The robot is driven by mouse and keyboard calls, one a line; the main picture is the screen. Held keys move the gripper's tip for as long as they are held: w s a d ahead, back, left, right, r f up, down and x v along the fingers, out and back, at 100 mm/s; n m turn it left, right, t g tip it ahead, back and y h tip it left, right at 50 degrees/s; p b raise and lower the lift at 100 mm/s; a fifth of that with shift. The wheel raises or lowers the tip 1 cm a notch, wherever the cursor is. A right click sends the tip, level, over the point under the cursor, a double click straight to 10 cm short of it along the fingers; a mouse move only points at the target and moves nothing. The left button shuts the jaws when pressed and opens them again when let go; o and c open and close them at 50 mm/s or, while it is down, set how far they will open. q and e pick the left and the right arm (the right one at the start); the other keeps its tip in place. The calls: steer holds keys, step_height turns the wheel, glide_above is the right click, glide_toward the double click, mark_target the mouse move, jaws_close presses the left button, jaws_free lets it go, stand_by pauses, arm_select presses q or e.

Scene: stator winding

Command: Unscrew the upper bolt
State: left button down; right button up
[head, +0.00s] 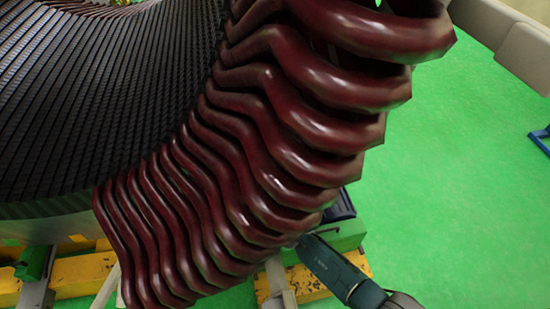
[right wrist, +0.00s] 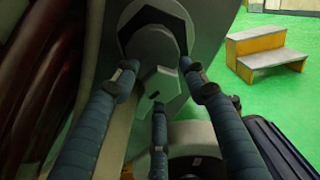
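In the right wrist view, a large grey hexagonal bolt (right wrist: 153,38) with a dark rim sits high on a pale metal part. A second, smaller hexagonal piece (right wrist: 160,84) sits just below it. My right gripper (right wrist: 160,66) has its three teal ribbed fingers spread, with two tips at either side of the upper bolt's lower edge and the third below. I cannot tell whether the tips touch it. In the head view, a teal part of my right arm (head: 330,265) reaches in from the lower right, its tip hidden at the coils. My left gripper is not in view.
Dark red stator coils (head: 290,130) fill the middle of the head view, close beside my right arm. A yellow and green stand (head: 305,283) is below. A dark ribbed housing (right wrist: 275,145) is at lower right.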

steer(key=shift+f, duration=0.1)
steer(key=s+d, duration=0.2)
steer(key=s, duration=1)
steer(key=shift+d, duration=0.2)
